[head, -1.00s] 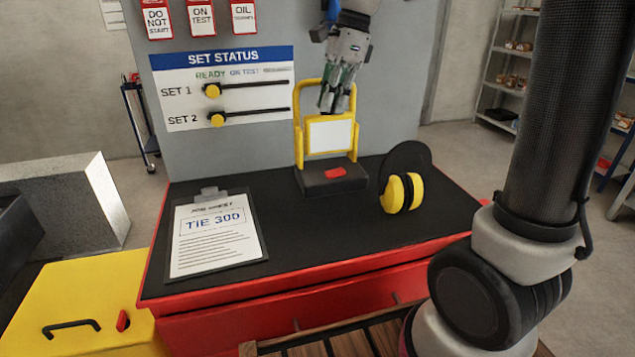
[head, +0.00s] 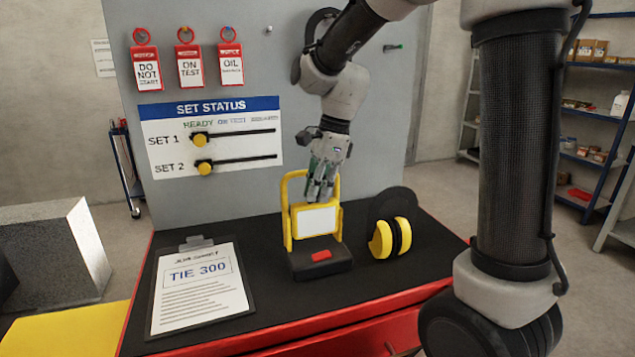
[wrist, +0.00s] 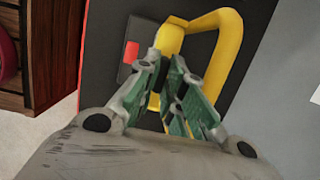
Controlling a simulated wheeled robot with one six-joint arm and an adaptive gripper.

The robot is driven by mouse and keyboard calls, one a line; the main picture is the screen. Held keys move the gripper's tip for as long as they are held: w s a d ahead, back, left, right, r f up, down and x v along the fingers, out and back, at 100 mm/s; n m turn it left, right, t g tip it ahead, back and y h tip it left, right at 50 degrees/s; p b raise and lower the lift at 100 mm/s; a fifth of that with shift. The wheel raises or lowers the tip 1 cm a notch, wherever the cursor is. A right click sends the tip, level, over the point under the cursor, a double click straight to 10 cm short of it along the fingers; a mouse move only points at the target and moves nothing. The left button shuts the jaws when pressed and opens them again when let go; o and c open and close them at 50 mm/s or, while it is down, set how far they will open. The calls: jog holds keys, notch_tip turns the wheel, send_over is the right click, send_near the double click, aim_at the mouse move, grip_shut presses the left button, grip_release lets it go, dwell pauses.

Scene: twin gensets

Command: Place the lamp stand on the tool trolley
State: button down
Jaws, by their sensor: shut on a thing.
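The lamp stand (head: 318,219) has a yellow frame, a white panel and a black base with a red patch. It stands upright, with its base appearing to rest on the black top of the red tool trolley (head: 265,312), near the upright back panel. My gripper (head: 320,192) points down at the top of the white panel, inside the yellow frame, and is shut on the stand. In the wrist view, the gripper fingers (wrist: 168,68) are beside the yellow frame (wrist: 228,48), with the black base beyond. The fingers hide the exact contact.
A clipboard (head: 200,292) reading TIE 300 lies left on the trolley top. Yellow-and-black ear defenders (head: 390,238) stand close to the right of the lamp stand. The grey back panel (head: 210,215) carries tags and a status board. Bare top shows in front of the stand.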

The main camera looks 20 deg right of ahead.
jog(key=c, duration=1.5)
grip_release()
jog(key=v, duration=1.2)
jog(key=s+d+f+n+t+h, duration=0.1)
jog(key=s+d+n, duration=0.3)
jog(key=s+n, duration=0.2)
jog(key=s+d+f+n+t+h, duration=0.1)
jog(key=s+d+f+n, duration=0.1)
jog(key=s+d+n, duration=0.2)
jog(key=s+d+f+n+t, duration=0.2)
jog(key=s+d+n, duration=0.2)
jog(key=s+n, duration=0.4)
jog(key=shift+s+f+h, duration=0.15)
jog(key=shift+s+h, duration=0.05)
jog(key=shift+s, duration=0.55)
jog(key=shift+s+f+h, duration=0.1)
jog(key=shift+s+h, duration=0.1)
jog(key=shift+s, duration=0.55)
